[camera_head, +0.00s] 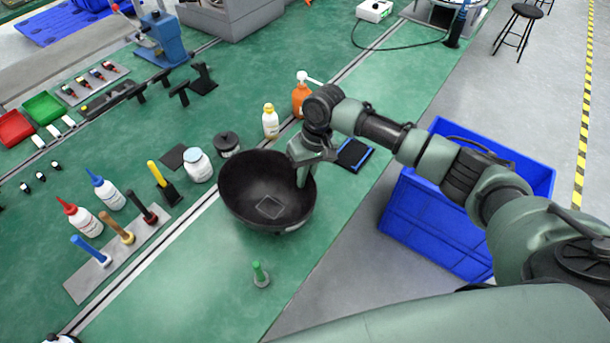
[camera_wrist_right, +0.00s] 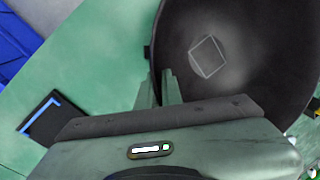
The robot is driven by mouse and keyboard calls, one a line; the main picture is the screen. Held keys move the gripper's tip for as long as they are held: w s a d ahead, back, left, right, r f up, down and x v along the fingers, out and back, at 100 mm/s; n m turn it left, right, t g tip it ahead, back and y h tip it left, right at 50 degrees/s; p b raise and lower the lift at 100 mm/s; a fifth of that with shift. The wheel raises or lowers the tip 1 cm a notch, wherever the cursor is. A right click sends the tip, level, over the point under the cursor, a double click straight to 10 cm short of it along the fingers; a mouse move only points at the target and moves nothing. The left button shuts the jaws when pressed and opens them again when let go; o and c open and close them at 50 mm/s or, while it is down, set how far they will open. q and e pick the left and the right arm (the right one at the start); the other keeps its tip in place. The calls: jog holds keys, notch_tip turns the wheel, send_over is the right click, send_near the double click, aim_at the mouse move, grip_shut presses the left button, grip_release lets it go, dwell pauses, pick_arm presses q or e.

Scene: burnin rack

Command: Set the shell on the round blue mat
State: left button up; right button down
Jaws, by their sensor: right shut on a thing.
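The shell is a large black bowl-shaped part (camera_head: 252,190) with a square mark inside its bottom, over the green bench. My right gripper (camera_head: 303,178) is shut on its right rim. In the right wrist view the gripper fingers (camera_wrist_right: 158,88) meet at the edge of the shell (camera_wrist_right: 255,75). The shell's opening faces up toward the head camera. I cannot tell whether its underside touches the bench. I see no round blue mat; the area under the shell is hidden. My left gripper is not in view.
A short green-topped peg (camera_head: 260,274) stands in front of the shell. A black jar (camera_head: 226,144), a white jar (camera_head: 198,165) and bottles stand behind and left. A blue-edged dark pad (camera_head: 354,154) lies right of the gripper. A blue crate (camera_head: 440,222) stands beyond the bench edge.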

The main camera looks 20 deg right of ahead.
jog(key=shift+f, duration=0.1)
jog(key=c, duration=1.6)
grip_release()
jog(key=r, duration=0.4)
jog(key=d+r+b, duration=0.1)
jog(key=r, duration=0.3)
jog(key=d+r, duration=0.1)
jog(key=r, duration=0.3)
jog(key=shift+d+b, duration=0.1)
jog(key=shift+b, duration=0.25)
